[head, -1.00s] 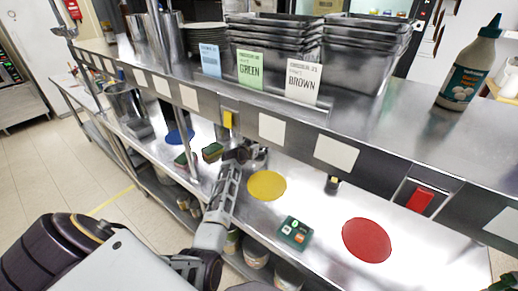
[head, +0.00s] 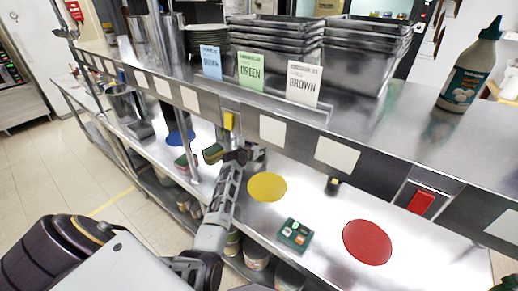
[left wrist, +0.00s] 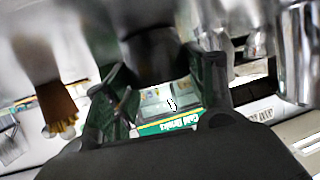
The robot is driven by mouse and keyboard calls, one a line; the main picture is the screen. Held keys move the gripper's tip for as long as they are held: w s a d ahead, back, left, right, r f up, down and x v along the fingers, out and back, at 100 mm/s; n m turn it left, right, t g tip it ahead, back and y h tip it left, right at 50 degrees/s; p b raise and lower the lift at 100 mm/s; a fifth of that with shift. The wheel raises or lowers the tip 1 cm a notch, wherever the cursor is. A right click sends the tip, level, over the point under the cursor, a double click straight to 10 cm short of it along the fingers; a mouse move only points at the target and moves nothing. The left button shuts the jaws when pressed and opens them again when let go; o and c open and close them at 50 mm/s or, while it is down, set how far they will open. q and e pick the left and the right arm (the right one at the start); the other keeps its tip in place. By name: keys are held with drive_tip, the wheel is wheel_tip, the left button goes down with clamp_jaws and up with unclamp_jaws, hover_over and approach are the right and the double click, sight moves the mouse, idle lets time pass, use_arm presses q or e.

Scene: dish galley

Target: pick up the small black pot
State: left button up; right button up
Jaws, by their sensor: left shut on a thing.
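My left gripper (head: 243,156) reaches over the steel counter, behind and left of the yellow disc. In the left wrist view a dark, blurred, rounded thing, which I take to be the small black pot (left wrist: 149,48), sits between the two fingers of my left gripper (left wrist: 165,85). The fingers are shut on it. In the head view the gripper and the shelf edge hide most of it, and I cannot tell whether it touches the counter. My right gripper is not in view.
The upper shelf (head: 400,150) overhangs the counter close to my gripper. A post (head: 184,125) stands left of the gripper.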

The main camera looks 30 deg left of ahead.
use_arm(q)
drive_tip(key=shift+r, duration=0.15)
wheel_tip(320, 180, up, 10)
idle(0.6)
idle(0.5)
